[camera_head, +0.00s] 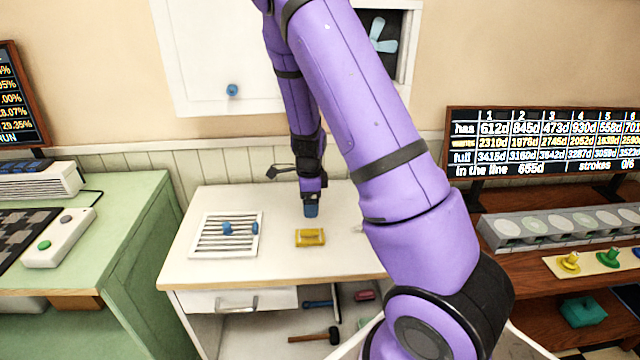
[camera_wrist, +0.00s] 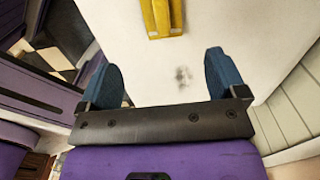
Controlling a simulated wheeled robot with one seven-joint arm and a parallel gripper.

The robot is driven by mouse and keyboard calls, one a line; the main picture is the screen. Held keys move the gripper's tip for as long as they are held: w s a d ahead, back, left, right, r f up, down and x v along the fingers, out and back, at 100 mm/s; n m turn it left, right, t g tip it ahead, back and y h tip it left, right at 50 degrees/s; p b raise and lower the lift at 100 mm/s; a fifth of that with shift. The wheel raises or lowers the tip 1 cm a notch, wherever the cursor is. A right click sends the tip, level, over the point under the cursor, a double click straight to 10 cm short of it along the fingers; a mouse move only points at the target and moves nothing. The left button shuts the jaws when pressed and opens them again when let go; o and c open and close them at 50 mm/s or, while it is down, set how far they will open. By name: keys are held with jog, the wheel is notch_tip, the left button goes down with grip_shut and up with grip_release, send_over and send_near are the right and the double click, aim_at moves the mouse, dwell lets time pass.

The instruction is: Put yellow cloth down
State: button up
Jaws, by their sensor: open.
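The yellow cloth (camera_head: 310,237) lies on the white table top (camera_head: 345,262) in the head view, looking like a small folded block. In the wrist view the yellow cloth (camera_wrist: 161,16) shows at the top edge, partly cut off, beyond the fingertips. My gripper (camera_head: 311,209) is above the table, a little behind the cloth and apart from it. In the wrist view my gripper (camera_wrist: 162,72) has its two blue fingers spread wide with nothing between them. A faint grey smudge (camera_wrist: 182,76) shows on the white surface between the fingers.
A white slatted rack (camera_head: 206,240) with blue knobs lies left of the cloth. A green cabinet (camera_head: 140,230) stands to the left, a brown shelf (camera_head: 500,205) to the right. A hammer (camera_head: 318,337) and other items lie below the table. My arm hides the table's right part.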

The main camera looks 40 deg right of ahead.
jog(key=s+a+r+n+t+y, duration=0.1)
jog(key=s+a+r+n, duration=0.25)
jog(key=r, duration=0.45)
jog(key=s+a+r+n+t, duration=0.1)
jog(key=s+a+r+n, duration=0.15)
jog(key=r+n, duration=0.35)
jog(key=s+a+r+n+y, duration=0.1)
jog(key=s+a+r+n, duration=0.2)
jog(key=r, duration=0.6)
jog(key=s+a+r+n+t+h, duration=0.1)
jog(key=s+a+r+n, duration=0.1)
jog(key=s+r+n, duration=0.3)
jog(key=s+a+r+n+t+h, duration=0.1)
jog(key=s+r+n, duration=0.5)
jog(key=s, duration=0.6)
jog(key=shift+s+a+n+t, duration=0.15)
jog(key=shift+a+n+t, duration=0.3)
jog(key=shift+a+t, duration=0.1)
jog(key=shift+o, duration=0.5)
